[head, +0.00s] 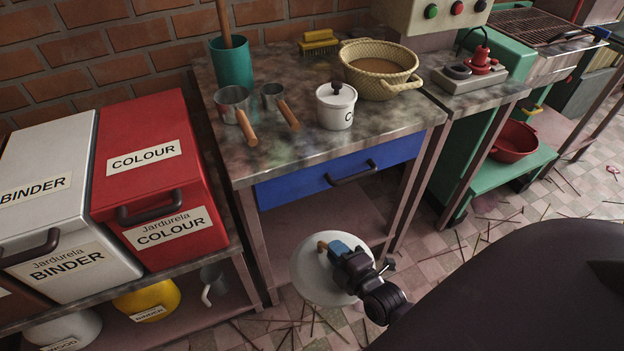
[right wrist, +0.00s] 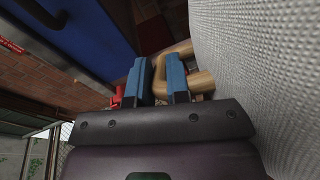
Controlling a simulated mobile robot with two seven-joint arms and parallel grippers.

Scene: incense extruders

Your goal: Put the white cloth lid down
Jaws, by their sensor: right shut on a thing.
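The white cloth lid (head: 312,283) is a round pale disc with a wooden handle (head: 322,246), held in the air in front of the worktable's blue drawer. My right gripper (head: 338,248) is shut on that handle. In the right wrist view the bent wooden handle (right wrist: 160,72) sits between the blue finger pads of the right gripper (right wrist: 160,82). The lid's woven white surface (right wrist: 262,75) fills the right side there. My left gripper is not in view.
The stained worktable (head: 290,158) holds a white lidded pot (head: 336,112), a woven basin (head: 372,75), two metal scoops and a teal cup (head: 231,66). BINDER (head: 62,195) and COLOUR (head: 150,180) bins stand left. Bare table lies around the pot.

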